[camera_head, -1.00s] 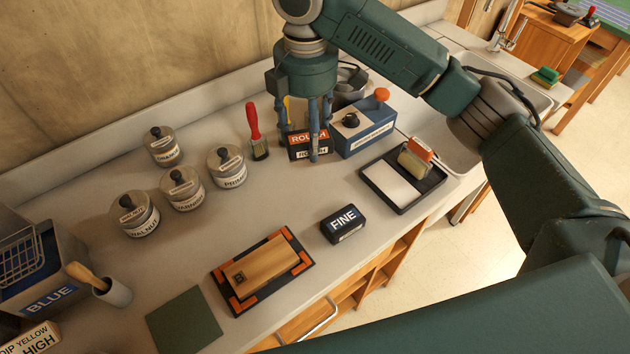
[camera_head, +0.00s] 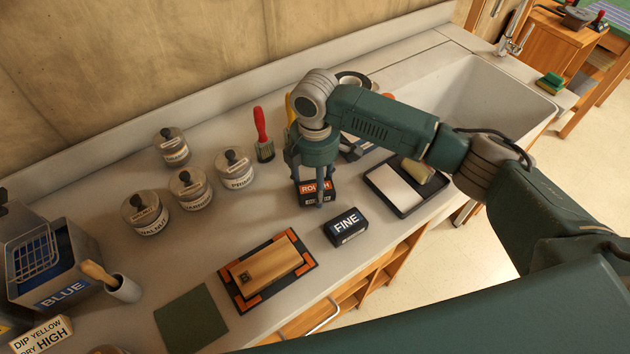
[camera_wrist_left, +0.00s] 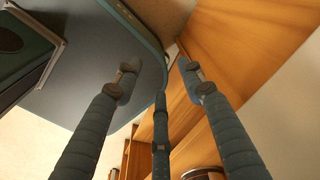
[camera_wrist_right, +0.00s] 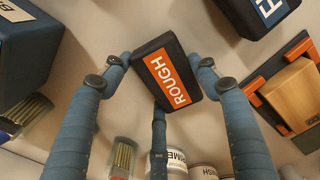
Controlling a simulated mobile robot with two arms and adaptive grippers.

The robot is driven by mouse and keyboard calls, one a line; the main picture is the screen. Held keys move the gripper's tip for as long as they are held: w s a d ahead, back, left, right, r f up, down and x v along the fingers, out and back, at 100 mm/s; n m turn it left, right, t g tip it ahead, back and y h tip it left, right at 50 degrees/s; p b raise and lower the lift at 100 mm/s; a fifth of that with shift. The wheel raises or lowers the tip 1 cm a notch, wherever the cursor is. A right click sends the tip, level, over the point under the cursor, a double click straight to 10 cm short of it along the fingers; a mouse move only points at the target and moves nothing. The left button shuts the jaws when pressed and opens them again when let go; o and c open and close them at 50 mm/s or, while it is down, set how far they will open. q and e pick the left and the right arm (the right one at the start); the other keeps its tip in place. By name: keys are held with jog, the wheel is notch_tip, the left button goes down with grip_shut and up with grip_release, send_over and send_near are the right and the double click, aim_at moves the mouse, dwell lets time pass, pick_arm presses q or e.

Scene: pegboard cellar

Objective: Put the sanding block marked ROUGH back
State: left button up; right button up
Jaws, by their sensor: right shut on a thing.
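The ROUGH sanding block (camera_head: 314,190) is black with an orange label. My right gripper (camera_head: 317,186) is shut on it from above, just behind the FINE block. In the right wrist view the block (camera_wrist_right: 172,75) sits between the fingers with its ROUGH label facing the camera. I cannot tell whether it touches the counter. The black FINE block (camera_head: 346,226) stands apart, nearer the counter's front edge. My left gripper (camera_wrist_left: 160,80) shows only in its wrist view; its fingers are apart and empty.
A dark mat with orange corners (camera_head: 240,298) carries a wooden block (camera_head: 268,262). A black tray (camera_head: 405,210) with a white pad lies to the right. Several lidded jars (camera_head: 190,188) and a red-handled brush (camera_head: 262,130) stand behind. A green sheet (camera_head: 190,320) lies at the front left.

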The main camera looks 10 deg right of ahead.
aim_at(315, 183)
jog(key=o, duration=1)
jog(key=shift+f, duration=0.1)
jog(key=shift+r+b, duration=1.35)
jog(key=shift+r, duration=4.85)
